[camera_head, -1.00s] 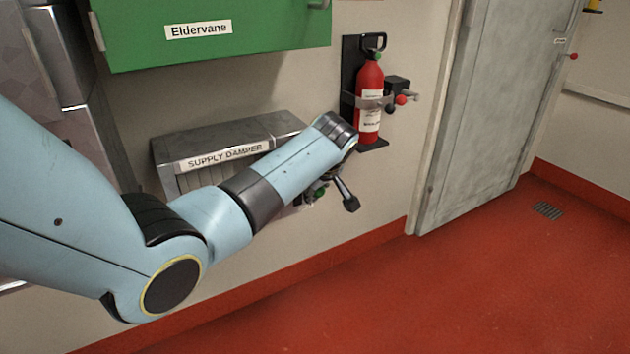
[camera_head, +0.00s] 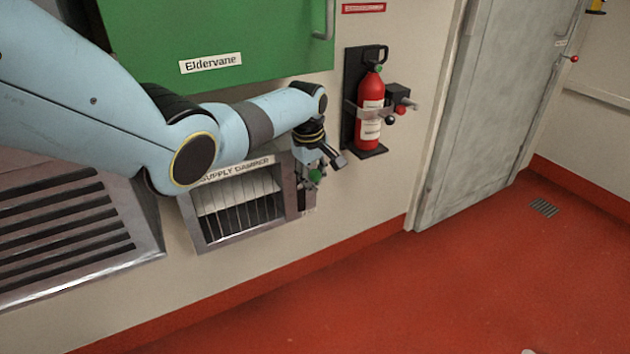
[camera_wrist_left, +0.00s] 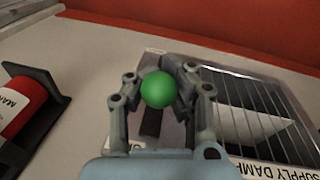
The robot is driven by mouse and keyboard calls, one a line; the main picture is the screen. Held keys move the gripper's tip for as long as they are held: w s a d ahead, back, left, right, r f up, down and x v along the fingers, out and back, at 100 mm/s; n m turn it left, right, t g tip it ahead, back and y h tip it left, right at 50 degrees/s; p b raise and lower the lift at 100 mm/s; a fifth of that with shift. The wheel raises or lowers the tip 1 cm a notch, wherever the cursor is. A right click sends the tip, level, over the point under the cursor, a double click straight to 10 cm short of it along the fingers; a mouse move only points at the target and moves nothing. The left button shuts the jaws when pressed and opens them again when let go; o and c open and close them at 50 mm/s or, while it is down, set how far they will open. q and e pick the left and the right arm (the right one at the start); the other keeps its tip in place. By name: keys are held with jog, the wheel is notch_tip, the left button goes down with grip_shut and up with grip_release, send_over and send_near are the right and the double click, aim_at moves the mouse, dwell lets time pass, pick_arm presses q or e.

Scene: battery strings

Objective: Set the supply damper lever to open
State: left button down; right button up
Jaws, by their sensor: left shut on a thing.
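The supply damper (camera_head: 188,222) is a metal-framed wall unit with a slatted front and a label, partly behind my left arm. Its lever has a round green knob (camera_head: 315,176) at the unit's right side. My left gripper (camera_head: 317,168) is at this knob. In the left wrist view, the green knob (camera_wrist_left: 158,89) sits between the two fingers, which are shut on it. A dark slot (camera_wrist_left: 151,123) shows on the plate beside it. The lever's shaft and most of its position markings are hidden.
A red fire extinguisher (camera_head: 370,108) hangs on the wall just right of the gripper. A green cabinet (camera_head: 215,35) is above the damper. A large grille (camera_head: 60,228) is at left. The red floor (camera_head: 430,290) in front is clear.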

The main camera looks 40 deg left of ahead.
pick_arm(q)
jog(key=shift+w+a+r, duration=0.35)
jog(key=shift+a+r, duration=0.1)
jog(key=shift+r, duration=0.1)
jog(key=c, duration=1.5)
grip_release()
jog(key=shift+s, duration=0.15)
jog(key=o, duration=0.4)
jog(key=shift+s+f, duration=0.1)
jog(key=shift+d+f, duration=0.1)
jog(key=shift+d, duration=0.05)
jog(key=shift+s+d+r, duration=0.1)
jog(key=shift+s+r, duration=0.1)
jog(key=shift+r, duration=1.15)
jog(key=shift+s+r, duration=0.25)
jog(key=shift+r, duration=1.1)
jog(key=shift+s+d+r, duration=0.1)
jog(key=shift+s+r, duration=0.1)
jog(key=shift+r, duration=1.15)
